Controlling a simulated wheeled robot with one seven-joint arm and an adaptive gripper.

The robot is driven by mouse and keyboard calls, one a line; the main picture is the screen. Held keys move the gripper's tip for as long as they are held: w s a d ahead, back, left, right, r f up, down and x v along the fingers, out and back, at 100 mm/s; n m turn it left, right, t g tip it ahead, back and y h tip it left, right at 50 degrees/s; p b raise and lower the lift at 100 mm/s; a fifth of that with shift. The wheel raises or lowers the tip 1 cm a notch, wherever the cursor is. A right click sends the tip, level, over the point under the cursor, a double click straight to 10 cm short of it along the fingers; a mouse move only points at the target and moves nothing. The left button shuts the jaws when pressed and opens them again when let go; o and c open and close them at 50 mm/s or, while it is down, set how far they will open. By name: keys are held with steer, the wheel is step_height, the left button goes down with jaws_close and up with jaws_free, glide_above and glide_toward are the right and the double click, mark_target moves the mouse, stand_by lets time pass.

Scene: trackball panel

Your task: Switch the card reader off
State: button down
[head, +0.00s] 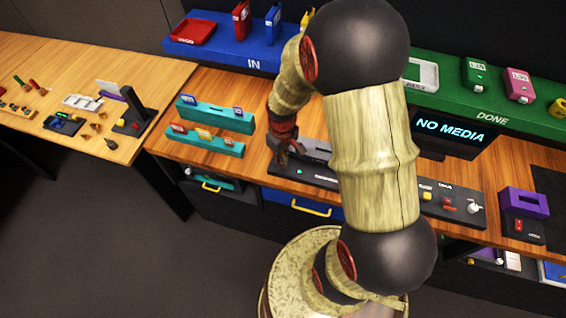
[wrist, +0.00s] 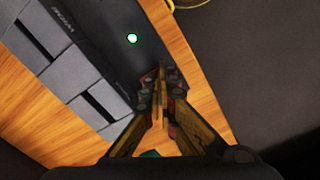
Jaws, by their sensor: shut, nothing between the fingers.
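The card reader is probably the low dark panel (head: 318,177) with a grey slotted block (head: 318,148) behind it. Its small label is too small to read surely. A green light (head: 299,171) glows near the panel's left end; it also shows in the wrist view (wrist: 132,38). My gripper (head: 287,160) is shut and empty, pointing down over the left end of this panel. In the wrist view, my gripper (wrist: 160,78) has its fingertips together close to the panel's end, a little below the light. Contact cannot be told. My arm hides the panel's right part in the head view.
A screen (head: 450,130) reads "NO MEDIA". Teal racks (head: 215,117) stand left of my gripper. A blue IN shelf (head: 225,50) and a green DONE shelf (head: 460,101) line the back. Controls (head: 447,205) and a purple holder (head: 524,202) are at right.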

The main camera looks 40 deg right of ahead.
steer(key=shift+f, duration=0.15)
steer(key=shift+r+p, duration=2.55)
steer(key=shift+r, duration=1.05)
steer(key=shift+f, duration=0.1)
